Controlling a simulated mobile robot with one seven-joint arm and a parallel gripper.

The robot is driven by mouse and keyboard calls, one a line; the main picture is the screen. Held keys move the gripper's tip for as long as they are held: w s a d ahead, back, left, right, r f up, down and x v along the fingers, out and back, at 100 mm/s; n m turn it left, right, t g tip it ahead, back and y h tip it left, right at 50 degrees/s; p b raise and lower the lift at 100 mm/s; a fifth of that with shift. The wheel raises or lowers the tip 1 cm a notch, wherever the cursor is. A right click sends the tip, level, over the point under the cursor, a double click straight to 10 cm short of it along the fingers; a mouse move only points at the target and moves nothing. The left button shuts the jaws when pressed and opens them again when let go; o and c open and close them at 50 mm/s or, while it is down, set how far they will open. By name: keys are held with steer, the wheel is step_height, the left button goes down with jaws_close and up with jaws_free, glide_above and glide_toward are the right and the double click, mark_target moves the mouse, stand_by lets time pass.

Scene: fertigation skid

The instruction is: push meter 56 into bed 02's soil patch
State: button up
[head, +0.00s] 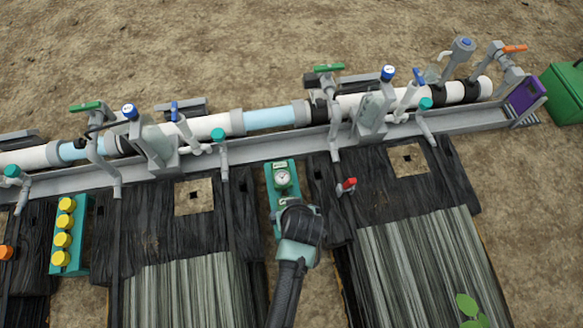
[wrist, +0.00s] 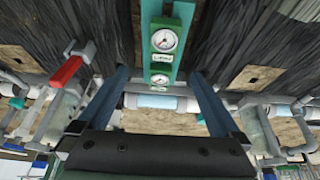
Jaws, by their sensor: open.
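A teal rack (head: 280,166) between two dark-covered beds holds two round-dialled meters, one (head: 283,178) clear in the head view. In the wrist view the rack shows a nearer meter (wrist: 164,40) and a farther one (wrist: 159,79). Their numbers are too small to read, so I cannot tell which is 56. My gripper (wrist: 159,75) is open, its fingers apart on either side of the rack, nothing visibly held. Square tan soil patches with dark holes lie on the left bed (head: 181,205) and right bed (head: 398,168). I cannot read which bed is 02.
A white and blue pipe (head: 266,118) with valves and uprights runs along a grey rail behind the beds. A red-handled valve (head: 348,184) stands right of the rack. A teal holder with yellow caps (head: 62,240) is at left; a green box (head: 567,95) is far right.

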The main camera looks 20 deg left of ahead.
steer(key=b+x, duration=0.3)
steer(key=x, duration=0.1)
steer(key=s+b+x, duration=0.1)
steer(key=b+x, duration=0.2)
steer(key=x, duration=0.2)
steer(key=b+x, duration=0.4)
steer(key=shift+s+f, duration=0.1)
steer(key=shift+f, duration=0.55)
steer(key=c, duration=1.4)
step_height(320, 180, up, 11)
steer(key=p, duration=1.1)
steer(key=shift+d+r+p, duration=0.1)
steer(key=shift+p, duration=0.2)
